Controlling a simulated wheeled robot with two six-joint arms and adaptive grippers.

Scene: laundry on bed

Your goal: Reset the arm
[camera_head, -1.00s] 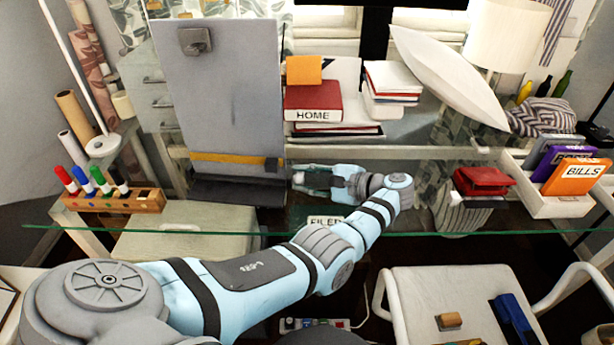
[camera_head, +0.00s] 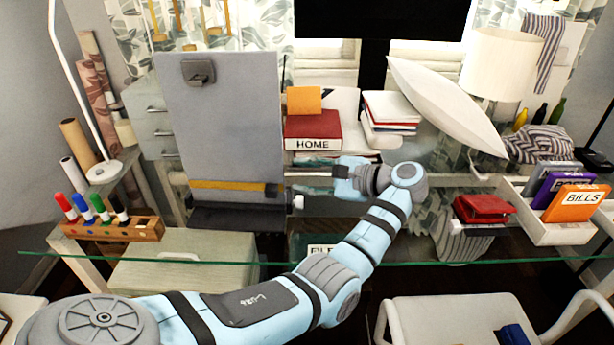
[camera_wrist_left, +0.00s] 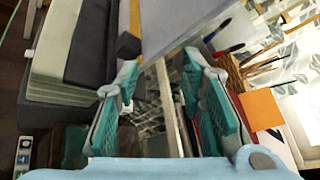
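My left arm comes in from the lower left of the head view and reaches over the glass desk (camera_head: 450,254). My left gripper (camera_head: 313,185) is beside the right edge of the grey board and in front of the red HOME box. In the left wrist view, the gripper's (camera_wrist_left: 161,72) two teal-padded fingers stand apart with nothing held between them. Its fingertips are small and partly unclear in the head view. My right gripper is in neither view.
The grey board (camera_head: 232,125) stands left of the gripper, with a marker rack (camera_head: 110,229) further left. Behind are the HOME box (camera_head: 313,128) and white books (camera_head: 391,107). A red item (camera_head: 482,209) and a white file tray (camera_head: 560,233) are right.

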